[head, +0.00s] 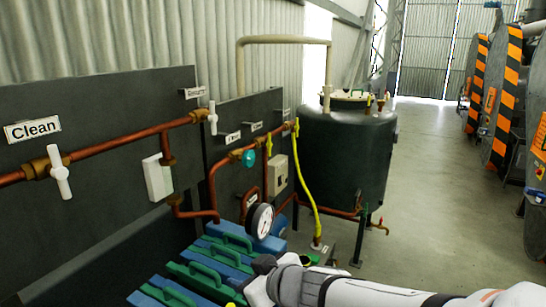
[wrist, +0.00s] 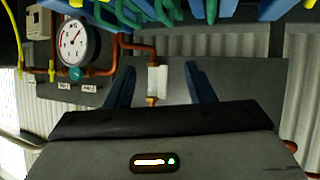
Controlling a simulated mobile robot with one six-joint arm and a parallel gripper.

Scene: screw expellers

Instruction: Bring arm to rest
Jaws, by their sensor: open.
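My white and grey arm reaches in from the lower right of the head view. Its dark end, my gripper (head: 262,266), is at the bottom centre, in front of the blue and green handled blocks (head: 215,255). In the wrist view my gripper (wrist: 159,70) shows two dark blue fingers spread wide apart, with nothing between them. The wrist picture appears upside down, with the blue and green blocks (wrist: 150,10) along its top edge. The fingertips are hard to make out in the head view.
A dark panel (head: 90,110) with copper pipes and a "Clean" label (head: 32,129) stands at left. A pressure gauge (head: 260,221) is close beyond my gripper. A dark tank (head: 345,155) stands behind. Open floor (head: 440,190) lies to the right, before orange-striped machines (head: 505,90).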

